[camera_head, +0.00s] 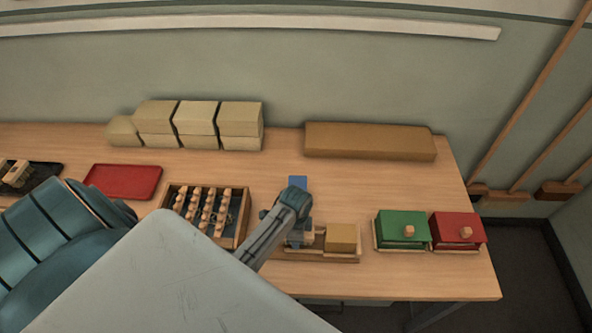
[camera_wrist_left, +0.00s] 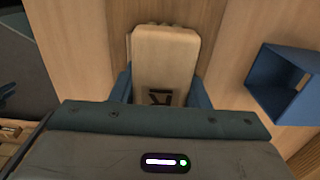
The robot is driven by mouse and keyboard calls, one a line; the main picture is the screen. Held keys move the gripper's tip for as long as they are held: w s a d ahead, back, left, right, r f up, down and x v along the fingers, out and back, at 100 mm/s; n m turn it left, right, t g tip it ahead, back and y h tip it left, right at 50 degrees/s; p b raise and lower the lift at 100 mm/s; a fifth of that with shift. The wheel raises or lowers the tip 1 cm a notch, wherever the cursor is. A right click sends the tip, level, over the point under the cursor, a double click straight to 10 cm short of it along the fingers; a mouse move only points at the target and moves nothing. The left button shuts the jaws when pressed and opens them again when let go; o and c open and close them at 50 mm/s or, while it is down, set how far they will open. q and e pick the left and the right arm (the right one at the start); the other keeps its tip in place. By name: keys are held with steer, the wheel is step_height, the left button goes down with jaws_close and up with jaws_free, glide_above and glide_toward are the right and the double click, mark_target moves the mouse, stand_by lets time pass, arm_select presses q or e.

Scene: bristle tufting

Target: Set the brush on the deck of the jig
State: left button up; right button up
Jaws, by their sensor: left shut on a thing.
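My left gripper (camera_wrist_left: 160,88) is shut on the brush, a pale wooden block (camera_wrist_left: 165,60) with a dark mark on its face. The blue fingers flank the block in the left wrist view. In the head view the left gripper (camera_head: 299,236) is over the left part of the jig, a low wooden base (camera_head: 320,257) with a tan block (camera_head: 341,238) on its right end. My arm hides part of the jig. I cannot tell whether the brush touches the deck. My right gripper is not in view.
A blue open box (camera_wrist_left: 285,85) is right of the gripper in the wrist view. A compartmented crate of tufts (camera_head: 243,232) and a red tray (camera_head: 122,181) stand left. Green (camera_head: 402,226) and red (camera_head: 457,229) boxes stand right. Tan blocks (camera_head: 196,117) and a long brown block (camera_head: 370,141) line the back.

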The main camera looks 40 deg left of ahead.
arm_select(q)
steer(key=shift+f, duration=0.4)
steer(key=shift+s, duration=0.2)
steer(key=o, duration=0.8)
steer(key=shift+f, duration=0.15)
steer(key=shift+o, duration=0.7)
steer(key=shift+f, duration=0.2)
steer(key=shift+s+d, duration=0.15)
steer(key=r+b, duration=0.1)
steer(key=r, duration=0.3)
steer(key=r+b, duration=0.1)
steer(key=r, duration=0.8)
steer(key=shift+w+b, duration=0.4)
steer(key=shift+r, duration=0.35)
